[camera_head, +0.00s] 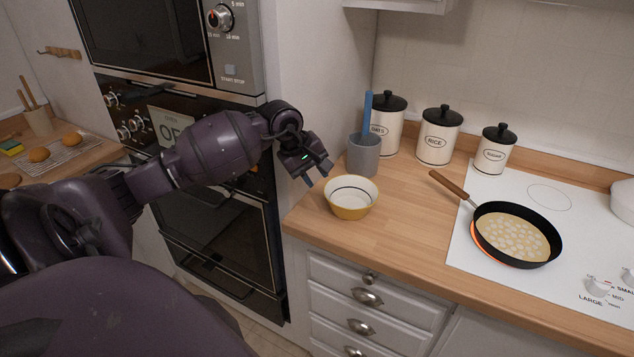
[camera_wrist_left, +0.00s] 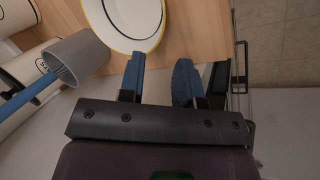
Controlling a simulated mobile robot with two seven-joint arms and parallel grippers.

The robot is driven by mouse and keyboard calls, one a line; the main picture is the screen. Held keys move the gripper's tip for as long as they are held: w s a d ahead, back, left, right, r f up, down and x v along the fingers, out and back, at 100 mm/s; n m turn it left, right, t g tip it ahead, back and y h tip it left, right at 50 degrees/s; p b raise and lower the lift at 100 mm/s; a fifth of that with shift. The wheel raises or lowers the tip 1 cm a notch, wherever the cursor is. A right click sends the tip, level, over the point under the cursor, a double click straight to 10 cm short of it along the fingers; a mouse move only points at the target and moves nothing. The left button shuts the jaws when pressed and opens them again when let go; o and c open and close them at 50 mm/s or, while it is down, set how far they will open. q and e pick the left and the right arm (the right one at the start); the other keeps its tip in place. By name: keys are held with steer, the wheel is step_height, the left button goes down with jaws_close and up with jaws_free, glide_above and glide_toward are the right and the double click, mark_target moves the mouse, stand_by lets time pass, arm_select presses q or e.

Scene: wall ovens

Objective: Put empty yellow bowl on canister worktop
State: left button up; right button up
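The yellow bowl (camera_head: 350,208) stands upright and empty on the wooden canister worktop (camera_head: 405,235), near its left end. It has a white inside with a dark ring and a yellow outside. My left gripper (camera_head: 318,175) is above and just left of the bowl, apart from it. In the left wrist view the bowl (camera_wrist_left: 130,18) lies beyond the fingertips, and the left gripper (camera_wrist_left: 158,78) has its two blue fingers spread with nothing between them. My right gripper is in neither view.
A grey cup (camera_head: 363,157) with a blue utensil stands behind the bowl. Several white canisters (camera_head: 436,138) line the back. A pan (camera_head: 515,235) of batter is on the white hob at right. The worktop's front middle is clear. Wall ovens (camera_head: 220,235) stand at left.

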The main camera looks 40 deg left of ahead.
arm_select(q)
steer(key=s+d+f+n+t+h, duration=0.3)
steer(key=s+d+n+t+h, duration=0.15)
steer(key=d+n, duration=0.55)
steer(key=s+d+f+n+t+h, duration=0.35)
steer(key=d+n+h, duration=0.3)
steer(key=n, duration=0.55)
steer(key=s+f+n+y, duration=0.6)
steer(key=s+f+n, duration=0.1)
steer(key=n, duration=1.1)
steer(key=s+d+f+n+y, duration=0.1)
steer(key=s+f+n+y, duration=0.6)
steer(key=n, duration=1)
step_height(320, 180, down, 3)
steer(key=shift+f+n+g, duration=0.15)
steer(key=shift+n+g, duration=0.25)
